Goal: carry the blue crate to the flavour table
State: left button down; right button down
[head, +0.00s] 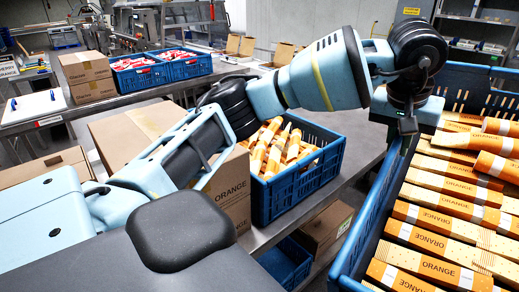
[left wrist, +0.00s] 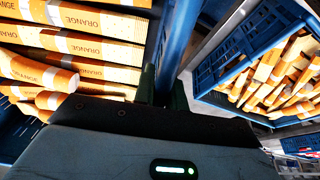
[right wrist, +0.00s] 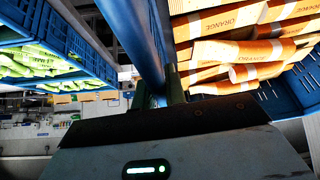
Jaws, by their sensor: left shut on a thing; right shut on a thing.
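The blue crate (head: 362,215) is at the right of the head view, filled with orange-and-cream packs marked ORANGE. My left gripper (head: 403,138) is shut on its left-hand wall. The left wrist view shows the fingers (left wrist: 162,90) either side of the rim (left wrist: 161,45). My right gripper (right wrist: 157,92) is outside the head view; the right wrist view shows it shut on a blue crate rim (right wrist: 145,40), with ORANGE packs beside it. What lies under the crate is hidden. I cannot tell which table is the flavour table.
A grey table (head: 358,126) beside the crate bears another blue crate (head: 297,197) of orange packs and cardboard boxes (head: 234,190). A back table holds blue crates (head: 190,67) with red packs and boxes (head: 86,66). The right wrist view shows crates (right wrist: 75,33) of green packs close by.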

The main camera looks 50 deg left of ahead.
aim_at(336, 120)
jog(key=i, duration=1.65)
jog(key=i+l+u, duration=0.15)
jog(key=i, duration=0.4)
jog(key=i+u, duration=0.3)
jog(key=i, duration=0.15)
jog(key=i+l+u, duration=0.15)
jog(key=i+u, duration=0.15)
jog(key=i, duration=0.15)
jog(key=i+u, duration=0.55)
jog(key=u, duration=0.45)
